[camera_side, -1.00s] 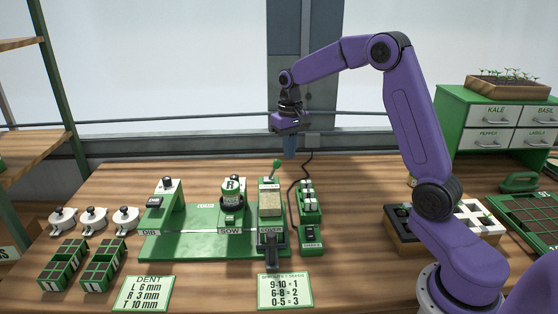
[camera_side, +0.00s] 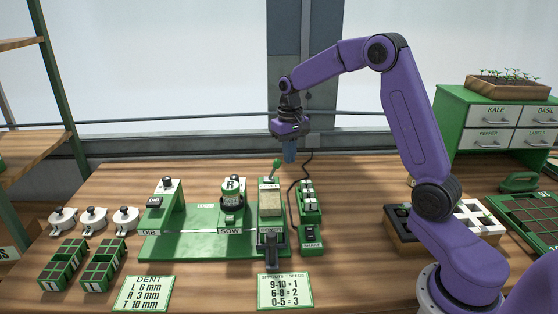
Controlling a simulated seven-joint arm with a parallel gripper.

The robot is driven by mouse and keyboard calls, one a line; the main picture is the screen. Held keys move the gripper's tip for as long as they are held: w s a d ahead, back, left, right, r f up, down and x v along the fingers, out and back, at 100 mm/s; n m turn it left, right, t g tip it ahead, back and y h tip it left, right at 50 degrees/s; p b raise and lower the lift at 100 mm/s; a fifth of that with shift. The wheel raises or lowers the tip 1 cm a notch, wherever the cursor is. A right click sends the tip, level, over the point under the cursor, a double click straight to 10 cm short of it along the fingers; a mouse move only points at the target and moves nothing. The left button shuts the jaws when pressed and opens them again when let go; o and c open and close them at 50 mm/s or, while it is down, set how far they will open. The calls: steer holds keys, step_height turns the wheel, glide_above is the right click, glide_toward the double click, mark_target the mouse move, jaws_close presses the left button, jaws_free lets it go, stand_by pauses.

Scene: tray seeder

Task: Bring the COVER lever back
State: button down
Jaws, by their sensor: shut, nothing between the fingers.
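The COVER station (camera_side: 270,208) stands at the right end of the green seeder base, with a sand-coloured panel on top. Its lever (camera_side: 275,167) has a green knob and rises from the back of the station, leaning to the right. My gripper (camera_side: 290,160) is shut and empty, pointing down. In the picture its fingertips are just right of and slightly above the knob. I cannot tell from this one view whether they touch it.
A green rack with white-topped pieces (camera_side: 309,201) and a small dark-topped box (camera_side: 311,239) stand right of the COVER station. The SOW station (camera_side: 232,200) and DIB station (camera_side: 165,200) are to the left. The table behind the seeder is clear.

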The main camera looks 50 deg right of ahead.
mark_target(278, 160)
steer(key=shift+f, duration=0.9)
steer(key=shift+w, duration=0.15)
steer(key=shift+w+a+f, duration=0.1)
steer(key=shift+w+a, duration=0.75)
steer(key=shift+a, duration=0.15)
steer(key=shift+a+f, duration=0.1)
steer(key=shift+a, duration=0.05)
steer(key=shift+w+a, duration=0.65)
steer(key=shift+w, duration=0.05)
steer(key=shift+s+d+r, duration=0.1)
steer(key=shift+d+r, duration=0.1)
steer(key=shift+r, duration=0.65)
steer(key=shift+s+d+r, duration=0.1)
steer(key=shift+d+r, duration=0.05)
steer(key=shift+r, duration=0.65)
steer(key=shift+s+d+r, duration=0.1)
steer(key=shift+d+r, duration=0.05)
steer(key=shift+r, duration=0.65)
steer(key=shift+s+d+r, duration=0.1)
steer(key=shift+r, duration=0.65)
steer(key=shift+a, duration=0.1)
